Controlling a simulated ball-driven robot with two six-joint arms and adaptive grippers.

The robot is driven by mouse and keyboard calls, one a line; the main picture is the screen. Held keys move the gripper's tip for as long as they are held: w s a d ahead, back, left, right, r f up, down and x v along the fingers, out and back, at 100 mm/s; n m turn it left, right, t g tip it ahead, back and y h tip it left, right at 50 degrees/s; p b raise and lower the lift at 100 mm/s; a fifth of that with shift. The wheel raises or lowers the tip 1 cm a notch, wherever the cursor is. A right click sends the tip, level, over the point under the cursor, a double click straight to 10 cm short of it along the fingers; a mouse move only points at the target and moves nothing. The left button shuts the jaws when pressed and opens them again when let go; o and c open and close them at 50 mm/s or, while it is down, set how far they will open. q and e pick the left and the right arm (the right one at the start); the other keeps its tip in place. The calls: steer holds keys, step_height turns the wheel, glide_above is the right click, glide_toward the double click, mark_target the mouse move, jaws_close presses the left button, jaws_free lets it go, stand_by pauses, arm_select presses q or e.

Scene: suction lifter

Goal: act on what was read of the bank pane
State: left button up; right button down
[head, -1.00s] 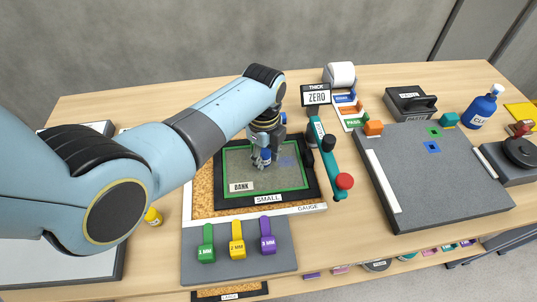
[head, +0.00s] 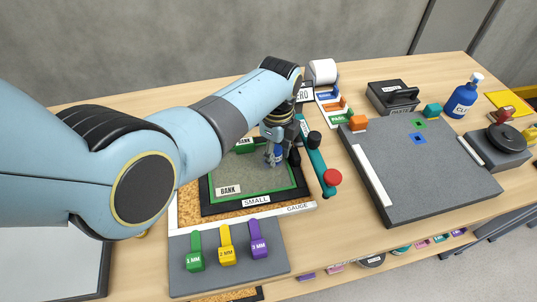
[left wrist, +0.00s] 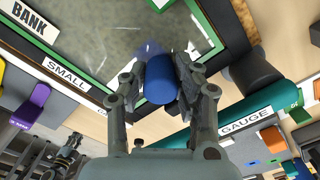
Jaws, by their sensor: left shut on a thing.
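The pane with the BANK label (head: 262,182) lies in a green-edged frame on the dark SMALL board (head: 256,202). Its grey surface also shows at the top of the left wrist view (left wrist: 130,30). My left gripper (head: 276,157) is over the pane's right part, shut on a blue cylinder (left wrist: 161,78), which sits between both fingers in the left wrist view. I cannot tell if the cylinder touches the pane. A teal tool (head: 314,158) with black and red ends lies just right of the gripper. A grey jointed part, perhaps my right gripper (left wrist: 35,155), shows in the left wrist view.
Green, yellow and purple millimetre tags (head: 227,247) stand on a grey block in front. A large grey mat (head: 440,185) lies to the right. A blue bottle (head: 463,97) and black box (head: 392,97) stand behind it.

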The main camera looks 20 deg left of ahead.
mark_target(251, 166)
arm_select(q)
steer(key=shift+s+r, duration=0.1)
steer(key=shift+s+a+r+p, duration=0.1)
steer(key=shift+s+a+p, duration=0.35)
steer(key=shift+p, duration=0.4)
steer(key=shift+s+a, duration=0.1)
steer(key=shift+a, duration=0.25)
steer(key=shift+s+a, duration=0.25)
steer(key=shift+a, duration=0.1)
steer(key=shift+s+a, duration=0.55)
steer(key=shift+a, duration=0.15)
steer(key=shift+s+a, duration=0.5)
steer(key=shift+a, duration=0.2)
steer(key=shift+r, duration=2.85)
